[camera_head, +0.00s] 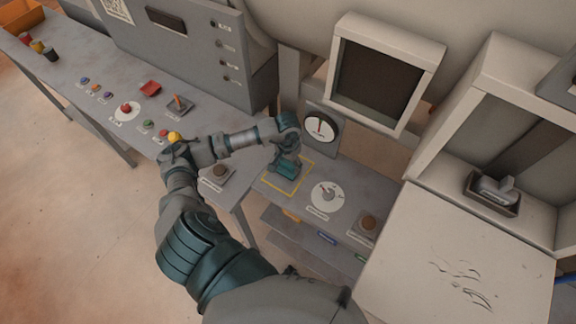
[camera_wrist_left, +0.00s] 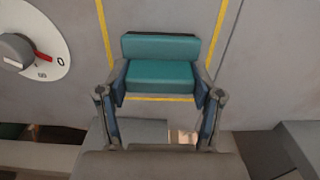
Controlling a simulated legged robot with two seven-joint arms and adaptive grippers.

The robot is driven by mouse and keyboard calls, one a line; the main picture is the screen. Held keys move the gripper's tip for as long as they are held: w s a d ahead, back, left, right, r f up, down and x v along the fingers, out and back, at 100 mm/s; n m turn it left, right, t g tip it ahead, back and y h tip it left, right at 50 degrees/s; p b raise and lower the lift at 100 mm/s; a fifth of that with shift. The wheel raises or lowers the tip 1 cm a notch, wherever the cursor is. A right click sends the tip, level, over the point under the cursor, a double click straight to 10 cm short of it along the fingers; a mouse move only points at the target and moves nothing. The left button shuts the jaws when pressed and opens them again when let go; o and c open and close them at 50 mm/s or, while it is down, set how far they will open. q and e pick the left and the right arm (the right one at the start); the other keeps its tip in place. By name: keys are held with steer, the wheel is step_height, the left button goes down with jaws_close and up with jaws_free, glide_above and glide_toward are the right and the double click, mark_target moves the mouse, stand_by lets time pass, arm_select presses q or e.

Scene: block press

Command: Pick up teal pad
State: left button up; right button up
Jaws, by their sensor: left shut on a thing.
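The teal pad (camera_head: 286,168) is a small teal block within the yellow outlined square on the grey console. It also shows in the left wrist view (camera_wrist_left: 160,75), where an upper and a lower teal face can be seen. My left gripper (camera_head: 285,160) reaches down over it from above. In the left wrist view its two fingers (camera_wrist_left: 160,95) are on either side of the pad and shut on it. Whether the pad touches the console cannot be told. My right gripper does not show.
A white dial (camera_head: 326,197) with a grey knob lies right of the yellow outline (camera_head: 268,181). A round gauge (camera_head: 320,128) stands behind. A brown button (camera_head: 367,223) is at the front right. A large open-fronted box (camera_head: 425,150) stands at the right.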

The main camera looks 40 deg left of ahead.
mark_target(288, 162)
arm_select(q)
steer(key=shift+r, duration=0.1)
step_height(288, 162, up, 4)
steer(key=shift+f+b, duration=0.25)
steer(key=shift+b, duration=0.25)
steer(key=s+d, duration=0.1)
steer(key=s, duration=0.2)
steer(key=s+d+b, duration=0.1)
steer(key=s+d, duration=0.1)
steer(key=s, duration=0.1)
steer(key=s+d+b, duration=0.1)
steer(key=s+d, duration=0.1)
steer(key=s, duration=0.1)
steer(key=shift+s+r, duration=0.3)
steer(key=shift+s, duration=0.05)
steer(key=shift+s+d+r, duration=0.1)
steer(key=shift+s+d, duration=0.35)
steer(key=shift+s, duration=0.35)
steer(key=shift+s+d+r+p, duration=0.15)
steer(key=shift+s+d+p, duration=0.2)
steer(key=shift+s, duration=0.4)
steer(key=shift+s+d+r+p, duration=0.1)
steer(key=shift+s+d+p, duration=0.1)
steer(key=shift+s+d, duration=0.4)
